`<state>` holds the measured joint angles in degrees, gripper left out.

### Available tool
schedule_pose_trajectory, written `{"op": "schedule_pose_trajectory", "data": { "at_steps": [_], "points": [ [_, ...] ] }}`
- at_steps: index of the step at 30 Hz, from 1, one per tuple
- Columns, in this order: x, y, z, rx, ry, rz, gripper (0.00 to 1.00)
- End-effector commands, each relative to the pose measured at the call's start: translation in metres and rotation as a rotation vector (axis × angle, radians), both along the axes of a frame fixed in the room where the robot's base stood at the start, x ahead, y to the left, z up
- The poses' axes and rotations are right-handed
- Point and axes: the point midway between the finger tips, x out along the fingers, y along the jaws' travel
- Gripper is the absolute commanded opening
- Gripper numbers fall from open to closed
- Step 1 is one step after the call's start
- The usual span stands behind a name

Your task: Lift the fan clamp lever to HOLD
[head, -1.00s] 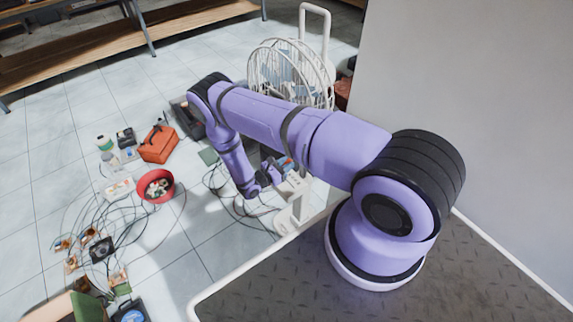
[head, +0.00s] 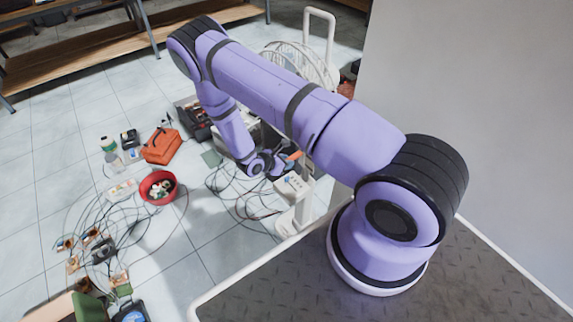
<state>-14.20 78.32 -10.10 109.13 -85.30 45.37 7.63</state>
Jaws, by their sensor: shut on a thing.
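The fan (head: 330,62) stands behind my arm, with its white wire cage partly hidden by the arm. Its white control box and post (head: 293,187) show below the arm. A small orange-tipped part, which looks like the clamp lever (head: 296,156), sticks out just above the control box. My gripper (head: 284,164) is at this lever and appears shut on it. The fingertips are small and dark, so the exact grip is hard to see. Any HOLD marking cannot be read.
Cables (head: 235,190) lie on the tiles below my gripper. A red bucket (head: 146,190), an orange bag (head: 161,146) and several small items are on the floor to the left. A grey wall (head: 470,80) stands at the right. Tiles in front of the bucket are partly clear.

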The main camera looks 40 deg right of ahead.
Motion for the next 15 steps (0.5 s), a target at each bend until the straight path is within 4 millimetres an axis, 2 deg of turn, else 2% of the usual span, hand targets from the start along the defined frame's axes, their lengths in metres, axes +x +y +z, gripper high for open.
{"op": "schedule_pose_trajectory", "data": {
  "at_steps": [6, 15],
  "points": [
    [0.0006, 0.0009, 0.007, 0.081, 0.001, 0.0, 0.0],
    [0.0007, 0.0012, 0.0085, 0.112, 0.004, 0.002, 0.0]
  ]
}}
